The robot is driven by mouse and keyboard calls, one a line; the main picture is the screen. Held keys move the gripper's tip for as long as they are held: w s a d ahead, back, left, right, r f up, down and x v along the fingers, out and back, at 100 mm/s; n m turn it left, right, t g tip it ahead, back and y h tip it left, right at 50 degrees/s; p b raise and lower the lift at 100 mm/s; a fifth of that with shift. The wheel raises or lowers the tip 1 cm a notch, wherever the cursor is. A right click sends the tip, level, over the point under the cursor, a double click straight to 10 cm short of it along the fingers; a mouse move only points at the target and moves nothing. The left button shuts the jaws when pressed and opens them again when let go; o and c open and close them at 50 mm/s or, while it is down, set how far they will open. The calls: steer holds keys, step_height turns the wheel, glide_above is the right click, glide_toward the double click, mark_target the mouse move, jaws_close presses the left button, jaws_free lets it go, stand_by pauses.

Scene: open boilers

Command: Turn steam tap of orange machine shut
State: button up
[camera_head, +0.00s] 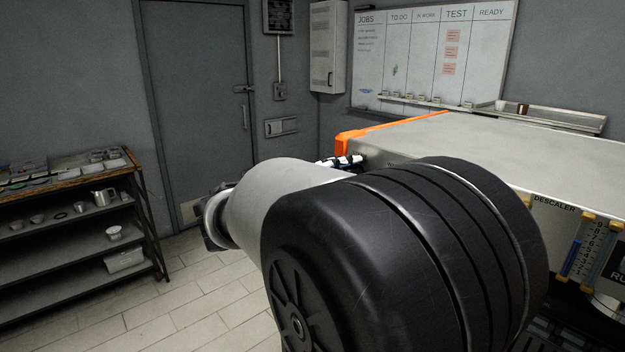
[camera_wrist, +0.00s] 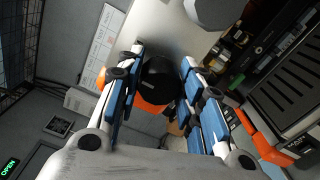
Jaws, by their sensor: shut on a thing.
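The orange machine shows in the head view as an orange edge (camera_head: 349,141) around a grey metal top. In the wrist view, its orange body (camera_wrist: 150,105) shows behind a round black knob (camera_wrist: 160,80), which looks like the steam tap. My gripper (camera_wrist: 160,66) has its blue-padded fingers on either side of this knob and is shut on it. The knob's angle cannot be read. In the head view my arm hides the tap and most of the gripper; only small white and black parts show beside the orange edge.
A shelf rack (camera_head: 75,210) with cups and jugs stands at the left. A grey door (camera_head: 197,110) and a whiteboard (camera_head: 432,55) are at the back. A descaler gauge (camera_head: 578,250) is at the right. The tiled floor (camera_head: 190,290) between rack and machine is clear.

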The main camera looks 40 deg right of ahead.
steer(key=o, duration=1.1)
steer(key=shift+a, duration=0.1)
steer(key=a, duration=0.8)
steer(key=s+a, duration=0.1)
steer(key=a, duration=0.2)
steer(key=shift+a, duration=0.4)
